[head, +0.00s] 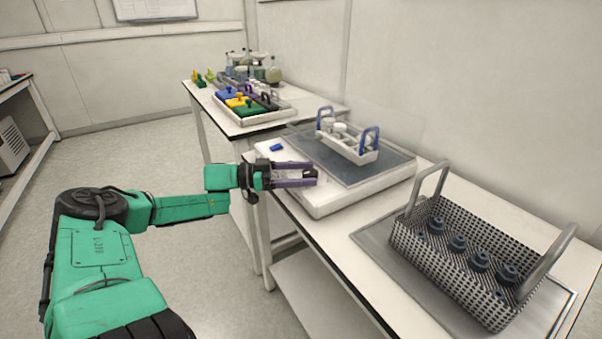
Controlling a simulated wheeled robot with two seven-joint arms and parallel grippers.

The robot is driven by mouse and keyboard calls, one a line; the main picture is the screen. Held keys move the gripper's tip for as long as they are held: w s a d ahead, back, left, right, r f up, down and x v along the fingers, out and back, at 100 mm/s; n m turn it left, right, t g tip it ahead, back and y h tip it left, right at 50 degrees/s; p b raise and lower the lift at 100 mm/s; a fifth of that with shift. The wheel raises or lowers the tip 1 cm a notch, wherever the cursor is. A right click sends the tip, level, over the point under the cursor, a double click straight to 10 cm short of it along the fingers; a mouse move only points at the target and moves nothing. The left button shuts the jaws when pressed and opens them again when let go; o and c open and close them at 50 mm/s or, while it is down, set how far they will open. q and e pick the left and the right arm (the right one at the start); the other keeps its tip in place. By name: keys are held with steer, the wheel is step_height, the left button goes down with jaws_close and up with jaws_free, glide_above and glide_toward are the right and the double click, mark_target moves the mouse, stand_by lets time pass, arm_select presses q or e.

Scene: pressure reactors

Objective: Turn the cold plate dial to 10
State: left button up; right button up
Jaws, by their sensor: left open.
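The cold plate (352,195) is a white slab with a grey top sheet, lying on the bench in the middle. A small black dial (310,174) sits at its near left side; its markings are too small to read. My left gripper (314,175) reaches in from the left with its two purple fingers open. The fingertips are on either side of the dial; I cannot tell whether they touch it. A small blue piece (276,147) lies on the plate's white part, farther back. My right gripper is out of view.
A white rack with blue handles (350,150) stands on the cold plate. A perforated metal basket (455,275) with several dark round parts is at the right. Farther back are a tray of coloured blocks (262,117) and several flasks (273,74). The floor at the left is clear.

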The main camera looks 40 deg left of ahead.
arm_select(q)
steer(key=shift+s+a+r, duration=0.1)
steer(key=shift+a+r, duration=0.05)
steer(key=p+v, duration=0.5)
steer(key=v, duration=0.1)
steer(key=shift+r, duration=0.2)
steer(key=v, duration=0.8)
steer(key=shift+f, duration=0.3)
steer(key=shift+s, duration=0.1)
